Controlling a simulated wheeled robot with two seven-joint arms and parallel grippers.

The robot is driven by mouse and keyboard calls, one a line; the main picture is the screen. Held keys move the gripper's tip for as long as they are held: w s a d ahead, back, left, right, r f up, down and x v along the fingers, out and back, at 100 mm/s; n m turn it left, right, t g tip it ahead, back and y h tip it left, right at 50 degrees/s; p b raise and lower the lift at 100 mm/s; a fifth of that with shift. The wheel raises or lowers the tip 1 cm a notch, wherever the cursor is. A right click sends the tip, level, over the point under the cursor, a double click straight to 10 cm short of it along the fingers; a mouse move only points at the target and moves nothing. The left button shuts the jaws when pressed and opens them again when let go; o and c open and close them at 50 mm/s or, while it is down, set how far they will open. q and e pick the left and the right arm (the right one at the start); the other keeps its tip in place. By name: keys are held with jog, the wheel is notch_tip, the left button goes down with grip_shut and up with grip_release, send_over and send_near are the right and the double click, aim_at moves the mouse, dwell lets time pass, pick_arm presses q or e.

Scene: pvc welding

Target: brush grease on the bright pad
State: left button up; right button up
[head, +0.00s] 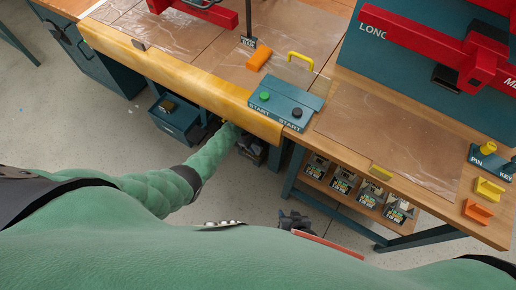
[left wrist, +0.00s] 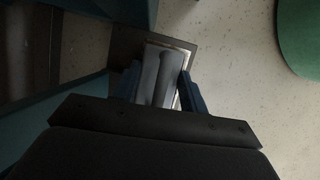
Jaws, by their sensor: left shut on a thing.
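My left gripper (head: 252,150) is below the front edge of the workbench, partly hidden by the bench's yellow front edge. In the left wrist view its two fingers (left wrist: 162,92) are closed around a grey rounded object (left wrist: 152,72) inside a pale-rimmed rectangular frame; I cannot tell what the object is. My right gripper (head: 294,221) is low in the middle of the head view, over the floor, partly hidden by my own body; its jaws are not clear. I cannot make out a grease brush or pick out the bright pad.
A control box (head: 285,104) with green and black buttons sits at the bench edge. An orange block (head: 259,57) and a yellow handle (head: 300,61) lie behind it. Red machinery (head: 440,45) stands right. A teal open box (head: 176,122) and a lower shelf with several labelled items (head: 342,183) are below.

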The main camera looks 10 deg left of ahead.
pick_arm(q)
jog(key=shift+w+a+f, duration=0.1)
jog(key=shift+w+a, duration=0.15)
jog(key=shift+a, duration=0.5)
jog(key=shift+w+a+r, duration=0.1)
jog(key=shift+w+a, duration=0.1)
jog(key=shift+a, duration=0.5)
jog(key=shift+w+a+f, duration=0.1)
jog(key=shift+w+a, duration=0.15)
jog(key=shift+a, duration=0.5)
notch_tip(320, 180, up, 6)
jog(key=p, duration=0.5)
jog(key=shift+p, duration=0.3)
